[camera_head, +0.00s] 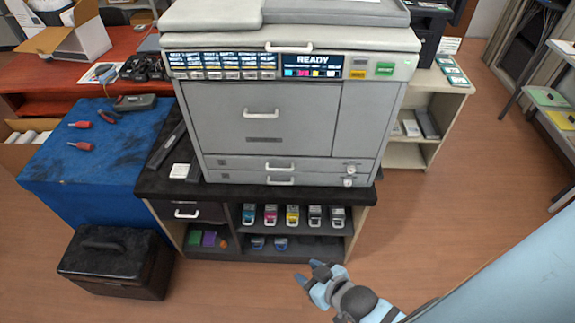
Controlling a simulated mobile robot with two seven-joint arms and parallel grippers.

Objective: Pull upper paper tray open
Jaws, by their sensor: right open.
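The grey printer (262,115) stands on a dark cabinet, and its display reads READY. The upper paper tray (225,163) is a narrow drawer low on its front, with a white handle (279,166); it looks closed. A similar lower paper tray (228,177) sits just beneath and also looks closed. Both have a round lock at the right end. My right gripper (307,271) is open and empty, in front of and below the cabinet, well apart from the tray handles. My left gripper is not in view.
The cabinet (150,186) juts out below the trays; its shelf holds several toner cartridges (293,215). A blue workbench (60,160) with tools and a black toolbox (113,258) stand at the left. A pale shelf (410,163) is at the right.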

